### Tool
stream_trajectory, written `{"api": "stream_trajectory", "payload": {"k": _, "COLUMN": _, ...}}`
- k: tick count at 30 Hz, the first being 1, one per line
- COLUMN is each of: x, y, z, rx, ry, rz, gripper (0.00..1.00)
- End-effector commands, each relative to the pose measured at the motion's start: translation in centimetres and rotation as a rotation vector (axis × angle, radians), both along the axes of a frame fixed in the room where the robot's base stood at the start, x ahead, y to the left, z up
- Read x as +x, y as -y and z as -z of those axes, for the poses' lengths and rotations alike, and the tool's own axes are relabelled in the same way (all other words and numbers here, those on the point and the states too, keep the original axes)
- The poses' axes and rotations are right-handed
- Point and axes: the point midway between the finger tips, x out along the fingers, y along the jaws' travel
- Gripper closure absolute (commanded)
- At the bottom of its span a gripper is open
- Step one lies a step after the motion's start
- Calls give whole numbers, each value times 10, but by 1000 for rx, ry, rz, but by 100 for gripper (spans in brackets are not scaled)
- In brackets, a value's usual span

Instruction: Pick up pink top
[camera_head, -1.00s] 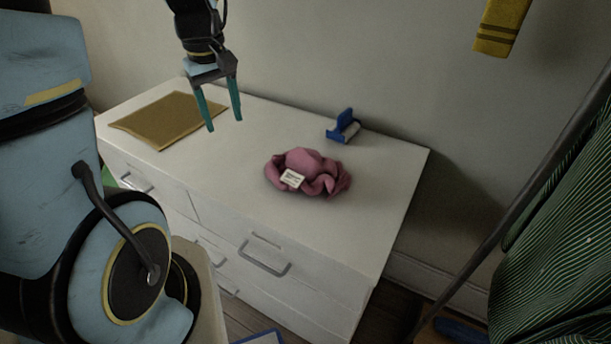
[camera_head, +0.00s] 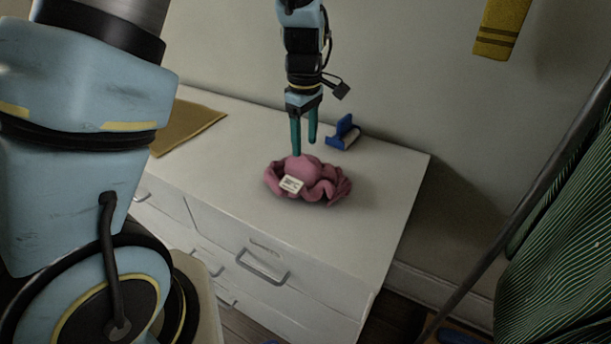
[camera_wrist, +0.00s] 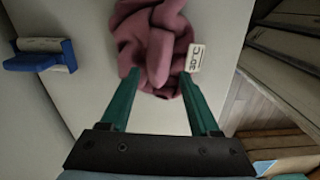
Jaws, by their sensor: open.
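The pink top (camera_head: 322,180) lies crumpled on the white dresser (camera_head: 232,188), with a small white tag on its near side. My gripper (camera_head: 305,152) points down at the far edge of the top in the head view, its teal fingers apart. In the wrist view the pink top (camera_wrist: 150,45) lies ahead of and partly between the open fingertips of my gripper (camera_wrist: 158,80). The tag is near the right fingertip there. Nothing is held. I cannot tell whether the fingers touch the cloth.
A blue-and-white object (camera_head: 344,132) stands behind the top; it also shows in the wrist view (camera_wrist: 40,57). A brown flat mat (camera_head: 190,126) lies at the dresser's left. Green striped cloth (camera_head: 560,240) hangs at right. The dresser's right part is clear.

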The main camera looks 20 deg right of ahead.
Motion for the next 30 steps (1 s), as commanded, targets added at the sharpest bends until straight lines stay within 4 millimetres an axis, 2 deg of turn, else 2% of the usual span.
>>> {"api": "stream_trajectory", "payload": {"k": 4, "x": 1, "y": -1, "z": 11, "rx": 3, "ry": -2, "rz": -1, "gripper": 38}}
{"api": "stream_trajectory", "payload": {"k": 12, "x": 2, "y": 0, "z": 47, "rx": 2, "ry": -2, "rz": 0, "gripper": 38}}
{"api": "stream_trajectory", "payload": {"k": 21, "x": 2, "y": 1, "z": 53, "rx": 0, "ry": 0, "rz": 1, "gripper": 38}}
{"api": "stream_trajectory", "payload": {"k": 30, "x": 2, "y": 1, "z": 53, "rx": 0, "ry": 0, "rz": 1, "gripper": 70}}
